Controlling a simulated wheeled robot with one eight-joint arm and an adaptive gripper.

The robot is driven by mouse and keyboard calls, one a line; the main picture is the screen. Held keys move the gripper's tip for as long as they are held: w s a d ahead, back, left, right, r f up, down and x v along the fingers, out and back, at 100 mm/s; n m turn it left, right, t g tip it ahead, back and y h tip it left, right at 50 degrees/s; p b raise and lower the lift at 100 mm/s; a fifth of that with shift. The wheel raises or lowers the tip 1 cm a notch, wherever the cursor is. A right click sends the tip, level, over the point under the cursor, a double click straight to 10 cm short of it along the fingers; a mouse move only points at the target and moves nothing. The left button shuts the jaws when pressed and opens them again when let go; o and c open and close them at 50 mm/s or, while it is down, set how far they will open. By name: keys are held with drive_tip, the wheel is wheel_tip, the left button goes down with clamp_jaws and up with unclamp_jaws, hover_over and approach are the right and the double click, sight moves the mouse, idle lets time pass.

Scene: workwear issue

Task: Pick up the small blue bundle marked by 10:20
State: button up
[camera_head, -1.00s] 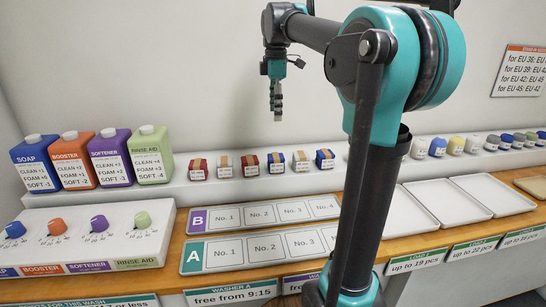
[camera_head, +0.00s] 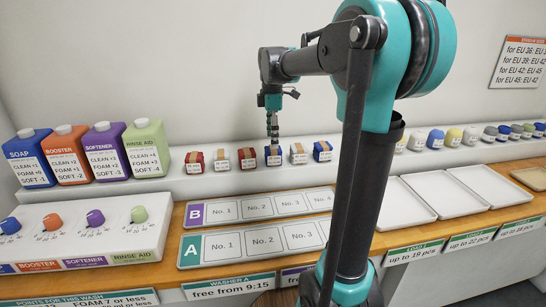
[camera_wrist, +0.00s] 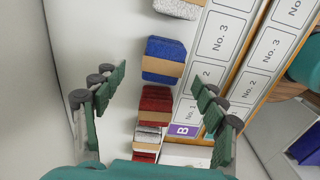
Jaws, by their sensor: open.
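Two blue bundles with tan bands stand in the row on the white ledge: one mid-row (camera_head: 273,157) and one at the right end of the row (camera_head: 322,152). Their labels are too small to read, so I cannot tell which says 10:20. My gripper (camera_head: 272,137) points down right above the mid-row blue bundle. In the wrist view, my gripper (camera_wrist: 158,80) is open and empty, with a blue bundle (camera_wrist: 163,55) ahead of the gap between its fingertips. I cannot tell whether they touch.
Close neighbours are a red bundle (camera_head: 247,159) on the left and a whitish bundle (camera_head: 298,155) on the right. Washer panels B (camera_head: 262,207) and A (camera_head: 256,241) lie in front. Detergent bottles (camera_head: 103,151) stand left; empty white trays (camera_head: 405,205) lie right.

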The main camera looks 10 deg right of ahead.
sight(273, 156)
drive_tip(key=f, duration=0.5)
drive_tip(key=shift+s+d, duration=0.1)
drive_tip(key=shift+s, duration=0.1)
drive_tip(key=shift+c, duration=0.3)
drive_tip(key=c, duration=1.2)
